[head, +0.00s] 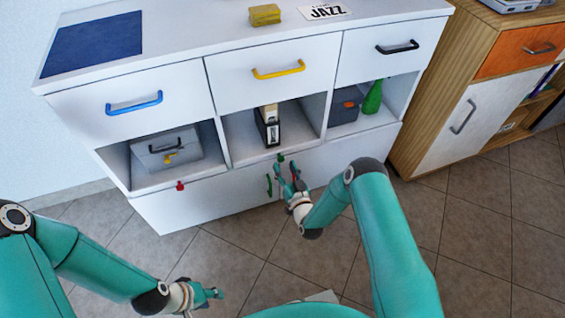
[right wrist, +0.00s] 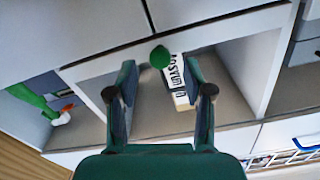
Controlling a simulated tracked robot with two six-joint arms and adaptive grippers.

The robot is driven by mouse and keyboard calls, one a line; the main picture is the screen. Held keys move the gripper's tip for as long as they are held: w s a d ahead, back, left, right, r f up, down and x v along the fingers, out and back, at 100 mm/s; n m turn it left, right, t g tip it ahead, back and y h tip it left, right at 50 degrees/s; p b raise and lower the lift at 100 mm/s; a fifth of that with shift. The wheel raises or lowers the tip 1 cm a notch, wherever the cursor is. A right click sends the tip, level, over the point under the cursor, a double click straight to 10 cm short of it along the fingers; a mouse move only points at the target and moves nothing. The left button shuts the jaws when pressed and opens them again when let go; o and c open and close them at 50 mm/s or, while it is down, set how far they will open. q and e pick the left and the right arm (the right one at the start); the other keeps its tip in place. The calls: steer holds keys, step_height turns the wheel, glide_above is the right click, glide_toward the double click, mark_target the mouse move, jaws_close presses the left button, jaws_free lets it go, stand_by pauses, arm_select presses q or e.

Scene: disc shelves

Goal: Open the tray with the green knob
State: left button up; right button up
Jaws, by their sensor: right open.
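The green knob (head: 281,157) sits at the lower front edge of the middle open compartment of the white cabinet. In the right wrist view the same green knob (right wrist: 159,57) appears between my fingers, toward their tips. My right gripper (head: 287,167) is open, close in front of the knob; its fingers also show in the right wrist view (right wrist: 159,75). I cannot tell whether they touch it. The outline of its tray is hard to make out. My left gripper (head: 216,294) is low over the floor, away from the cabinet; its jaw opening is unclear.
Black-and-white boxes (head: 268,127) stand in the middle compartment. A green bottle (head: 373,98) stands right. The tiled floor (head: 480,215) is clear at right.

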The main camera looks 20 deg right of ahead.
mark_target(282, 160)
steer(key=shift+w+b, duration=0.3)
steer(key=shift+w, duration=1.5)
jaws_close()
